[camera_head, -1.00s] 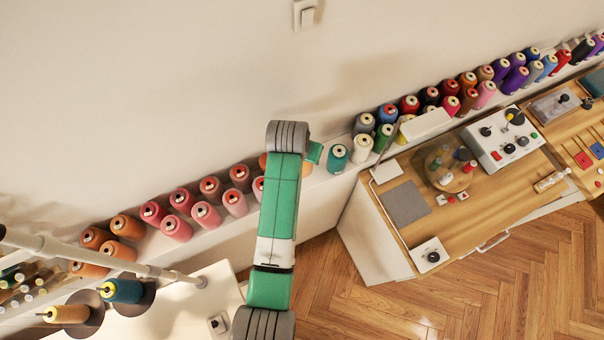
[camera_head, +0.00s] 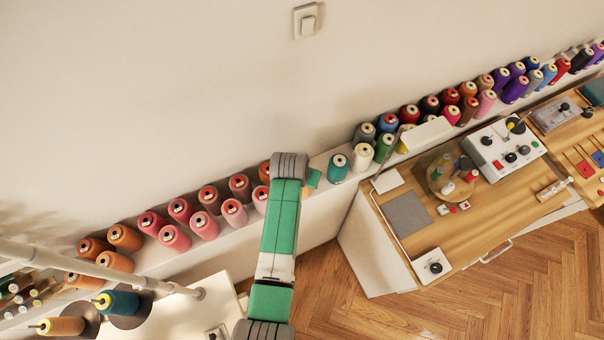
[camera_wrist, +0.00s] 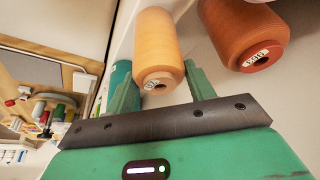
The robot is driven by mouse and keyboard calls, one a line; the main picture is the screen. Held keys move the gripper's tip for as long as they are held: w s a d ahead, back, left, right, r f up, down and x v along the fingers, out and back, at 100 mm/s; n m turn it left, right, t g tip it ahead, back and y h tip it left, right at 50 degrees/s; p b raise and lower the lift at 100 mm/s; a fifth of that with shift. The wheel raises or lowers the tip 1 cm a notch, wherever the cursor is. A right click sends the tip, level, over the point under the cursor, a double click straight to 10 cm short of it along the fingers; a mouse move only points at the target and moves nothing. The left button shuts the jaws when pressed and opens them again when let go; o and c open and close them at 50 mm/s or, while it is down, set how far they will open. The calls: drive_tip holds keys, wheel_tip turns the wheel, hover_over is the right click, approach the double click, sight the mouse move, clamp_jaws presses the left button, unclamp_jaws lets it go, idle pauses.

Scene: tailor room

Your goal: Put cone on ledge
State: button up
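A light orange thread cone (camera_wrist: 158,42) shows in the wrist view between the two green fingers of my gripper (camera_wrist: 160,84). A finger lies close along each side of it; I cannot tell whether they press on it. A darker orange cone (camera_wrist: 245,30) is just right of the right finger, and a teal cone (camera_wrist: 119,75) is partly behind the left finger. In the head view my arm hides most of the gripper, which is at the ledge (camera_head: 322,196). The teal cone (camera_head: 338,167) stands on the ledge right of my arm.
Pink cones (camera_head: 175,238) and brown-orange cones (camera_head: 125,237) line the ledge to the left. A green cone (camera_head: 384,147) and many others stand to the right. A wooden desk (camera_head: 395,250) with a control box (camera_head: 500,150) is at right. A white pole (camera_head: 90,268) crosses the lower left.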

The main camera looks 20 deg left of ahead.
drive_tip(key=o, duration=0.3)
drive_tip(key=p+v, duration=0.2)
drive_tip(key=v, duration=1)
drive_tip(key=shift+r, duration=0.2)
